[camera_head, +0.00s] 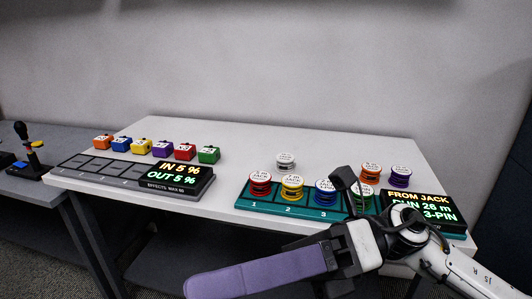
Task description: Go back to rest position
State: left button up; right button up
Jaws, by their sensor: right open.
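My right gripper (200,284) reaches in from the lower right, in front of the table's front edge, and points left. It is open, with nothing seen in it; its long purple-grey finger shows from the side. My left gripper is not in view. On the teal board (243,203) stand a red spool (260,184), a yellow spool (292,187) and a blue spool (325,192) at places 1, 2 and 3. A green spool (366,193) beside them is partly hidden by my right arm. A white spool (285,159), an orange spool (370,172) and a purple spool (400,177) stand behind the board.
A lit display (420,207) sits at the board's right end. At the left, a grey rack (95,170) with a display (177,175) has several coloured boxes (162,148) behind it. The white table (228,187) is clear between them. A side table with a joystick (22,133) stands at far left.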

jog(key=w+d+m+t+y, duration=0.2)
jog(key=w+m+t+y, duration=0.4)
jog(key=w+m+t, duration=0.7)
jog(key=w+d+f+m+t+h+p, duration=0.15)
jog(key=d+f+m+t+h, duration=0.25)
jog(key=f+m+t+h, duration=0.5)
jog(key=w+d+f+m+t+h, duration=0.2)
jog(key=d+f+m+h, duration=0.3)
jog(key=m, duration=0.8)
jog(key=s+d+f+m+g+h, duration=0.1)
jog(key=s+d+f+m+h, duration=0.15)
jog(key=f, duration=0.65)
jog(key=s+d+f+m+g+h, duration=0.2)
jog(key=s+d+f+m, duration=0.15)
jog(key=f, duration=0.65)
jog(key=s+d+f+m+g+h, duration=0.2)
jog(key=s+f+m+g, duration=0.2)
jog(key=s+f, duration=0.7)
jog(key=shift+d+f+m+g, duration=0.2)
jog(key=shift+d+m+g, duration=0.1)
jog(key=shift+d+g, duration=0.1)
jog(key=shift+s, duration=0.1)
